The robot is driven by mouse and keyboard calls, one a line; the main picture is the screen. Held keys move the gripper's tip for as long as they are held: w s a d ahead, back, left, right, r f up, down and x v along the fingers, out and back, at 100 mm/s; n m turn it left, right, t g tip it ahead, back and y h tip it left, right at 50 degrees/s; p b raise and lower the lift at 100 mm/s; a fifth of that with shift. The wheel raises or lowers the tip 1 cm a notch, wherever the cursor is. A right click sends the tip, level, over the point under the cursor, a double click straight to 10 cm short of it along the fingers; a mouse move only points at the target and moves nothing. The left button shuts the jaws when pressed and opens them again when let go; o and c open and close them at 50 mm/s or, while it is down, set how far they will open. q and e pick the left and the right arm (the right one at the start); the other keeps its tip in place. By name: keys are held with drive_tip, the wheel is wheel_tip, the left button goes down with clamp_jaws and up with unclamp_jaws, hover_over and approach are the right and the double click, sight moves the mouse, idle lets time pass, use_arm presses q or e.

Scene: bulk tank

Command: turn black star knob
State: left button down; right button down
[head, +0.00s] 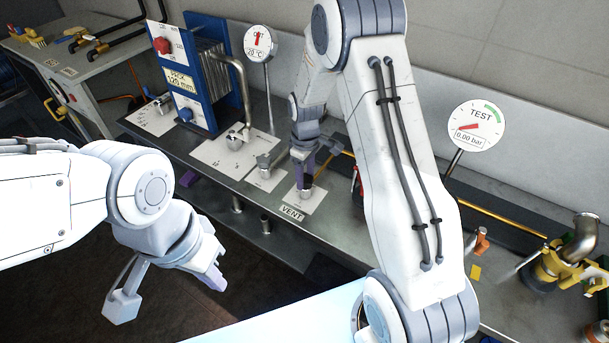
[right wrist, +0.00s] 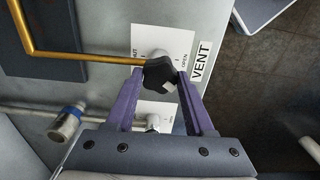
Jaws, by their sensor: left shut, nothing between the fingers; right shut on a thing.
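The black star knob (right wrist: 160,74) shows in the right wrist view, on a pale fitting over a white plate with OPEN lettering, beside a VENT label (right wrist: 201,62). My right gripper (right wrist: 162,80) is shut on the knob, with a purple finger on either side of it. A small pale mark shows on the knob's lower right. In the head view my right gripper (head: 306,182) reaches down at the VENT plate (head: 303,203), and its fingers mostly hide the knob. My left gripper (head: 215,272) is shut and empty, in front of the bench and well away from the knob.
A brass pipe (right wrist: 85,57) runs close to the knob. A TEST gauge (head: 475,127) reading 0.00 bar stands to the right. A blue plate pack (head: 189,84) and a dial (head: 259,43) stand to the left. Other fittings sit along the bench's front edge.

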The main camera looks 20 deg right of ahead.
sight(306, 179)
drive_tip(key=shift+s+n, duration=0.2)
drive_tip(key=shift+n, duration=0.3)
drive_tip(key=shift+c, duration=1.4)
unclamp_jaws()
drive_tip(key=shift+w, duration=0.1)
drive_tip(key=shift+r, duration=0.1)
drive_tip(key=shift+r, duration=0.35)
wheel_tip(306, 179, up, 10)
drive_tip(key=b, duration=0.1)
drive_tip(key=shift+f+b, duration=0.25)
drive_tip(key=shift+b, duration=0.15)
